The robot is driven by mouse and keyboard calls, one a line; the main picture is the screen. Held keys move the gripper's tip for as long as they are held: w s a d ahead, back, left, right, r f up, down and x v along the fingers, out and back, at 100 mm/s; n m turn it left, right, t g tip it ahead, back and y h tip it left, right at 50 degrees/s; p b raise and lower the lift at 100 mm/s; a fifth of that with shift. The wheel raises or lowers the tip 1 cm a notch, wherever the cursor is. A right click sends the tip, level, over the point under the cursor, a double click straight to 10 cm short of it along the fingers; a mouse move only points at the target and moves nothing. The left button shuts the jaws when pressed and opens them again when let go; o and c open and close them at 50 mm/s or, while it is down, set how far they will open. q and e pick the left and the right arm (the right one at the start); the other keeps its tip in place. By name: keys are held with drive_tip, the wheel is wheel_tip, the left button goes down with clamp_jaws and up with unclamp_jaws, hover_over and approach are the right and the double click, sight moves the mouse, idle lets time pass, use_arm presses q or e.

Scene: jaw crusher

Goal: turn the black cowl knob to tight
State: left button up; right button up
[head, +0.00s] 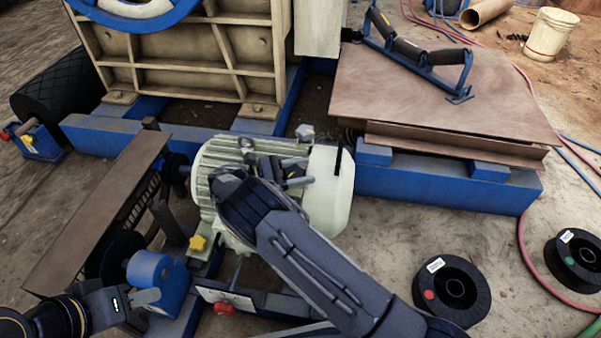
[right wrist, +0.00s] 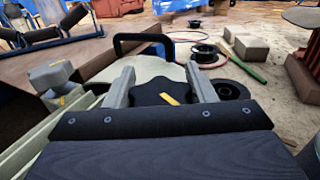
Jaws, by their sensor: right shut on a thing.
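The black cowl knob (right wrist: 160,92) has a lobed edge and a yellow pointer mark. It sits on the pale green motor cowl (head: 334,190). My right gripper (right wrist: 160,88) has its two grey fingers on either side of the knob and is shut on it. In the head view my right gripper (head: 297,172) is over the top of the motor, and its own arm and fingers mostly hide the knob. My left gripper (head: 140,302) is low at the left, apart from the motor; its jaw gap is unclear.
A grey knob (head: 305,132) also shows in the right wrist view (right wrist: 52,77). A black handle (right wrist: 145,40) stands behind the black knob. A yellow knob (head: 198,243) and red knob (head: 224,308) are lower down. Cable spools (head: 452,290) lie on the ground at right.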

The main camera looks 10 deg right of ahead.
idle(0.4)
drive_tip(key=o, duration=1)
drive_tip(key=shift+s+a+p, duration=0.1)
drive_tip(key=shift+a+p, duration=0.55)
drive_tip(key=shift+a, duration=3.25)
